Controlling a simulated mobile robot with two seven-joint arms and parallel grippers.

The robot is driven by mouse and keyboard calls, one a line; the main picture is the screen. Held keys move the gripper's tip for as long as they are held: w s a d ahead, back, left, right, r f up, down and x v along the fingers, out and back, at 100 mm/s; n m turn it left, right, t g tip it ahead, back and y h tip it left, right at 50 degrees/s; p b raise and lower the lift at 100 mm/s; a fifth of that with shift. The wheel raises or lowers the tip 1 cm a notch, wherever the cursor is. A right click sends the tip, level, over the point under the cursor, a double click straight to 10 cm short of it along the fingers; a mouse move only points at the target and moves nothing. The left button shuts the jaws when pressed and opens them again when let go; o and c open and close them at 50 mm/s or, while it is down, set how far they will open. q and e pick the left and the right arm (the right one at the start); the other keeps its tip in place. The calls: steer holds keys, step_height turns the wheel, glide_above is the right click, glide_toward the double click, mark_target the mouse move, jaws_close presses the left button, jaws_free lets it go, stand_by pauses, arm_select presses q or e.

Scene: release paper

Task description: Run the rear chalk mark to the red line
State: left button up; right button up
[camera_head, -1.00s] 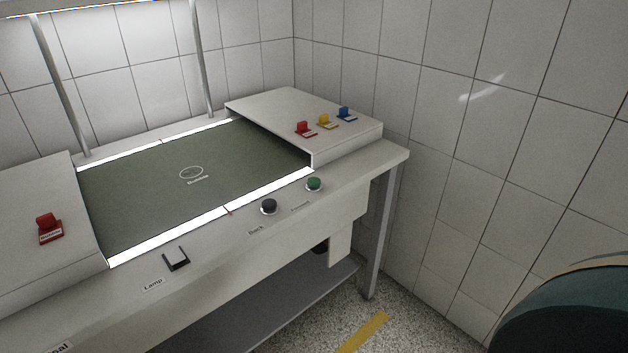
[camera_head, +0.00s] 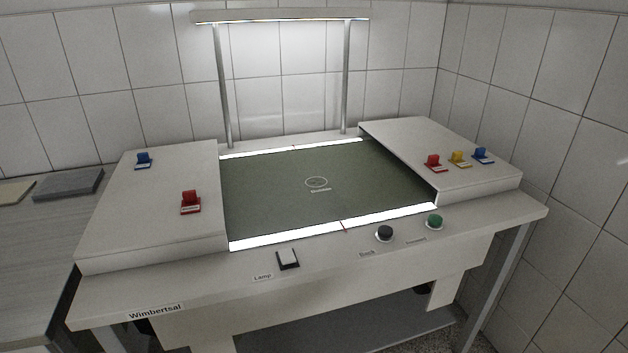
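One white chalk oval (camera_head: 316,182) with tiny writing below it shows on the green cloth (camera_head: 265,195) between two white housings. Short red lines cross the lit strips at the front (camera_head: 343,226) and the back (camera_head: 294,147). The oval lies roughly between these two lines. No second chalk mark is visible. A black button (camera_head: 384,233) labelled "Back" and a green button (camera_head: 434,221) with a label too small to read sit on the front ledge. Neither gripper is in view.
A switch (camera_head: 288,258) labelled "Lamp" sits on the front ledge. Red, yellow and blue clips stand on the right housing (camera_head: 405,140); blue and red ones stand on the left housing (camera_head: 130,205). A grey side table (camera_head: 35,230) adjoins at left. Tiled walls close the back and right.

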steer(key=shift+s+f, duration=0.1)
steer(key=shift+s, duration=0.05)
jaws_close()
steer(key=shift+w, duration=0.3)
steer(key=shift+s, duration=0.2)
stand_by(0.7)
